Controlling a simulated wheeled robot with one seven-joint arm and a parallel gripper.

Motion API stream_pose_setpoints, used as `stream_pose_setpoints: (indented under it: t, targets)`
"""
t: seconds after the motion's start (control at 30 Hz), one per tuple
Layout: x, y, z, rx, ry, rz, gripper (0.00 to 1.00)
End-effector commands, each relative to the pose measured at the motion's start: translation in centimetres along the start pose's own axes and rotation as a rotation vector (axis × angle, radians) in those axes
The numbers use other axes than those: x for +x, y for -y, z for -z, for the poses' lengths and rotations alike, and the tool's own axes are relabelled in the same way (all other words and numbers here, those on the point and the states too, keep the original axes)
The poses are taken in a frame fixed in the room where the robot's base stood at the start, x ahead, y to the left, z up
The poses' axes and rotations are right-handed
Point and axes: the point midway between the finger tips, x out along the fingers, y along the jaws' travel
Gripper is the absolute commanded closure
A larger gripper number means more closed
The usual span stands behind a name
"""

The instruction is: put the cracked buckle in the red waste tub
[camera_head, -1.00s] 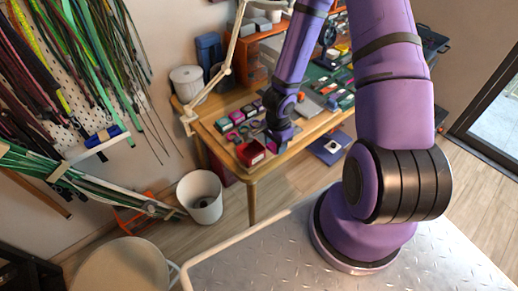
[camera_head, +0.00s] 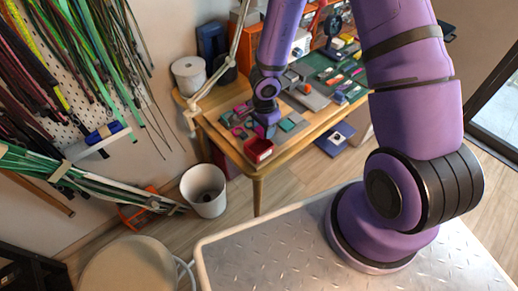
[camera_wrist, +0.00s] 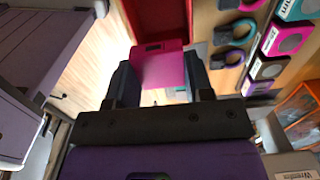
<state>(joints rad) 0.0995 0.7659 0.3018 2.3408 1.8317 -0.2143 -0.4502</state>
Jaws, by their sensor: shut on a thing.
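My gripper (camera_wrist: 161,78) is shut on a magenta piece with a dark slot, the buckle (camera_wrist: 162,66), held between the two dark fingers. No crack can be made out on it. The red waste tub (camera_wrist: 158,18) lies just beyond the held buckle at the top of the wrist view. In the head view the tub (camera_head: 258,150) stands at the near left corner of the wooden table. My gripper (camera_head: 267,122) is there just behind and above it; the held buckle is hard to make out there.
Dark and teal buckles (camera_wrist: 230,34) and labelled coloured blocks (camera_wrist: 285,40) lie right of the tub in the wrist view. A white bin (camera_head: 204,190) stands on the floor left of the table. A lamp arm (camera_head: 222,65) rises at the table's left edge.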

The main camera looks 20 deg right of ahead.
Motion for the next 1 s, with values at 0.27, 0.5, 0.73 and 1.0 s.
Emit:
stream_pose_setpoints:
  t: [0.27, 0.5, 0.73, 1.0]
  targets:
    - [2.5, -0.1, 0.1, -0.002, 0.0, -0.006, 0.74]
    - [4.0, -0.1, 0.1, -0.002, 0.0, -0.006, 0.74]
    - [4.7, -0.1, 0.0, -0.001, 0.0, -0.003, 0.74]
    - [4.7, -0.1, 0.0, -0.001, 0.0, -0.002, 0.74]
